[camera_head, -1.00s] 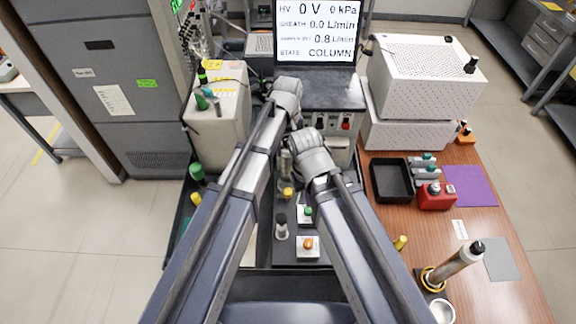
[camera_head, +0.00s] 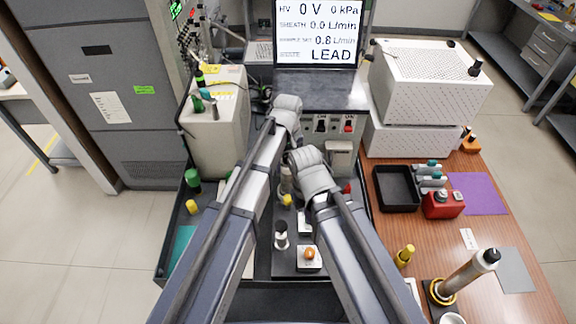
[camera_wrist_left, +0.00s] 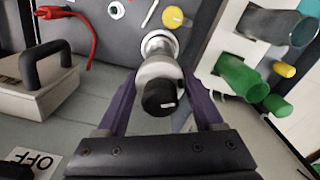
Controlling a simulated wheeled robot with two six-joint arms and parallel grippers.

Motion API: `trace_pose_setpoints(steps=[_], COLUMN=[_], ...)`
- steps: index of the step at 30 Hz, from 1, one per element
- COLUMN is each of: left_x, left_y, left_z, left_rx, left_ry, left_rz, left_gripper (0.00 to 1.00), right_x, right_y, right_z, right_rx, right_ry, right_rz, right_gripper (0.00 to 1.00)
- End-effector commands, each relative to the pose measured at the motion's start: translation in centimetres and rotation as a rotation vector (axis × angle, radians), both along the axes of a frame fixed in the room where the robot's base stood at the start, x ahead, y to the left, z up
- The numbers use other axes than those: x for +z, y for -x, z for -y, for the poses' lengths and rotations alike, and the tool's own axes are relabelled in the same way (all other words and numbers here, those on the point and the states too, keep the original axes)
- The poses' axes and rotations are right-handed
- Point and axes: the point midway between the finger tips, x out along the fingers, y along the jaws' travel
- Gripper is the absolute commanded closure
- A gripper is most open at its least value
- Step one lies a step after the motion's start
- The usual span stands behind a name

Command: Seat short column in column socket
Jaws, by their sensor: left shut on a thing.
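In the left wrist view, the short column (camera_wrist_left: 160,78) is a pale metal cylinder with a black cap. My left gripper (camera_wrist_left: 162,108) is shut on it, a purple finger on each side. Its far end meets a silver collar (camera_wrist_left: 158,43) on a grey surface, which looks like the column socket; how deep it sits cannot be told. In the head view, my left gripper's fingers and the column are hidden by the arms. My right gripper (camera_head: 305,165) is over the middle of the station, its fingers hidden behind its wrist. The screen (camera_head: 316,35) reads LEAD.
A longer column (camera_head: 466,276) leans on a holder on the brown table. A black tray (camera_head: 397,207) and a red block (camera_head: 443,208) are behind it. A black-topped piece (camera_head: 281,235) stands between my arms. A red cable (camera_wrist_left: 90,35) lies near the left gripper.

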Motion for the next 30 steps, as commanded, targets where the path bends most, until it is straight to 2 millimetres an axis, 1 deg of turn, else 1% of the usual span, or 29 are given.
trace_pose_setpoints(steps=[6, 7, 14, 15, 23, 26, 30], left_x=[-0.3, -0.3, -0.2, -0.2, -0.1, 0.1, 1.0], left_y=[0.0, 0.0, 0.0, 0.0, 0.0, 0.0, 0.0], left_z=[0.0, 0.0, 0.0, 0.0, 0.0, 0.0, 0.0], left_rx=[0.0, 0.0, 0.0, 0.0, 0.0, 0.0, 0.0], left_ry=[0.0, 0.0, 0.0, 0.0, 0.0, 0.0, 0.0], left_rz=[0.0, 0.0, 0.0, 0.0, 0.0, 0.0, 0.0], left_gripper=[1.0, 0.3, 0.04, 0.01, 0.01, 0.01, 0.01], right_x=[-0.3, -0.3, -0.2, -0.2, -0.1, 0.1, 1.0], right_y=[0.0, 0.0, 0.0, 0.0, 0.0, 0.0, 0.0], right_z=[0.0, 0.0, 0.0, 0.0, 0.0, 0.0, 0.0], right_rx=[0.0, 0.0, 0.0, 0.0, 0.0, 0.0, 0.0], right_ry=[0.0, 0.0, 0.0, 0.0, 0.0, 0.0, 0.0], right_rz=[0.0, 0.0, 0.0, 0.0, 0.0, 0.0, 0.0], right_gripper=[1.0, 1.0, 1.0, 1.0, 1.0, 1.0, 1.0])
